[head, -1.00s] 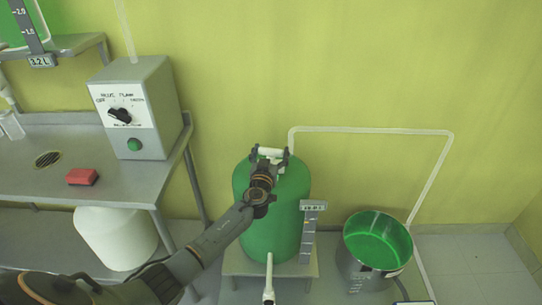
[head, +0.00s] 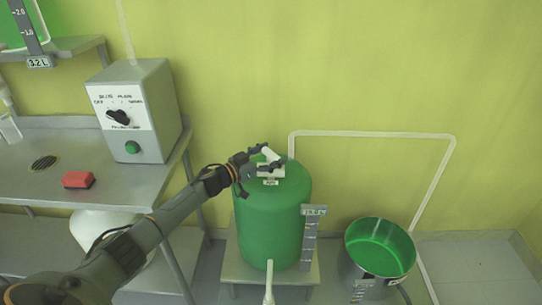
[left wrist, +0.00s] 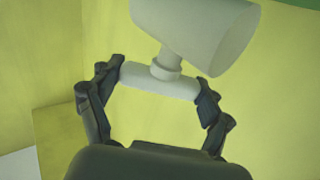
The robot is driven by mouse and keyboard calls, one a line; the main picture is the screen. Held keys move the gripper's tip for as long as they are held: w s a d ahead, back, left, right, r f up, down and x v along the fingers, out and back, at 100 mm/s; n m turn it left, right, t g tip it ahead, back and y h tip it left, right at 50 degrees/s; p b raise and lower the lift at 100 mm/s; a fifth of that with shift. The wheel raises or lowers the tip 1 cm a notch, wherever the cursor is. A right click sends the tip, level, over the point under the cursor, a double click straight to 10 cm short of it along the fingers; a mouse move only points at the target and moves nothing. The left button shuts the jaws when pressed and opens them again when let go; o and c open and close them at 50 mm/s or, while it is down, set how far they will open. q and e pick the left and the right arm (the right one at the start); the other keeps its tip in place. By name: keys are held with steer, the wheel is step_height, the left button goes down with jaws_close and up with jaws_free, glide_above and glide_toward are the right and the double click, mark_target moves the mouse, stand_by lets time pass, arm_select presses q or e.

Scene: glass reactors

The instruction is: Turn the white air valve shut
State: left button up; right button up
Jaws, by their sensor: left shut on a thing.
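The white air valve (head: 270,153) sits on top of the green tank (head: 272,215), with a small label below it. Its white handle bar shows close up in the left wrist view (left wrist: 158,82), joined by a short stem to a thick white cylinder. My left gripper (head: 262,160) is shut on the handle, one finger at each end of the bar. In the head view the handle slants, its left end farther back, and my fingers partly hide it. My right gripper is not in view.
A grey pump box (head: 133,108) with a black knob and green button stands on the metal table (head: 75,205) at left, near a red block (head: 78,180). A metal bucket (head: 378,255) with green liquid stands right of the tank. A thin white pipe (head: 370,134) runs along the wall.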

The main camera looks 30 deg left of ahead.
arm_select(q)
steer(key=shift+h, duration=0.3)
steer(key=o, duration=1.1)
steer(key=v, duration=1.2)
steer(key=shift+r, duration=0.15)
